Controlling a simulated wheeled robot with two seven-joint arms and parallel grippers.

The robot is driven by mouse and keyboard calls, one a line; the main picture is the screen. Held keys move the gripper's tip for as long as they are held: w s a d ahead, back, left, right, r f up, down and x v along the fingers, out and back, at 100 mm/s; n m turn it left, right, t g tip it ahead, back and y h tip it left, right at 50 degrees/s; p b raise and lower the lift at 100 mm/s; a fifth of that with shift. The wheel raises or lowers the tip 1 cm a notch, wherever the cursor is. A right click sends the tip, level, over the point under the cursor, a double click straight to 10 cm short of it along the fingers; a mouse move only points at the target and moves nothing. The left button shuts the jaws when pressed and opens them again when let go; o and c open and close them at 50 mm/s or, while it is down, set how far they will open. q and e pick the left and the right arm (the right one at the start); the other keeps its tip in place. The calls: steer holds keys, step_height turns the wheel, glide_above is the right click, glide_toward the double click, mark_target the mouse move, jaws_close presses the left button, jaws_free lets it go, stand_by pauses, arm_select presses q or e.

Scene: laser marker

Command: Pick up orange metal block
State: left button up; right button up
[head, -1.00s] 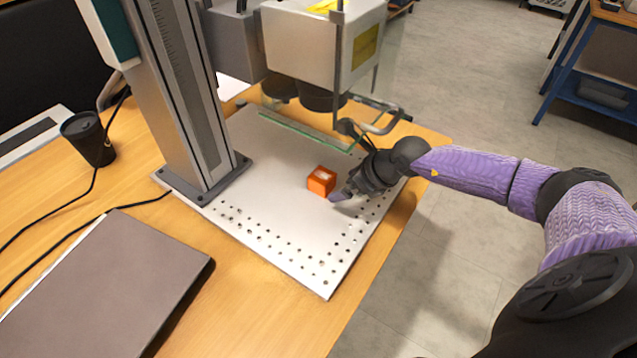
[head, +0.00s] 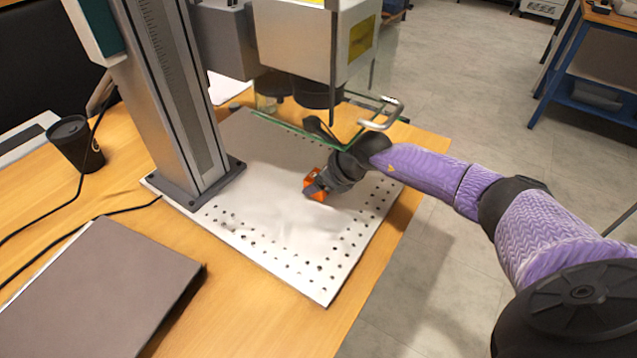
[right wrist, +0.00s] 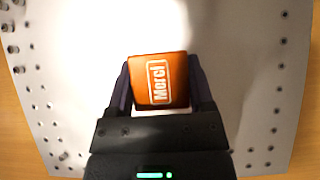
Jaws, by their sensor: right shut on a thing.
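The orange metal block (head: 315,194) is on the perforated white plate under the laser marker, partly hidden by my right gripper (head: 314,186) in the head view. Whether the block touches the plate cannot be told. My left gripper is not in view.
The laser marker's column (head: 180,100) stands left of the block, and its head (head: 310,45) hangs above and behind. A closed laptop (head: 90,285) and a black cup (head: 75,143) are on the wooden table. The plate's front (head: 270,235) is clear.

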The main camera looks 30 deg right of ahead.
jaws_close()
steer(key=shift+r, duration=0.1)
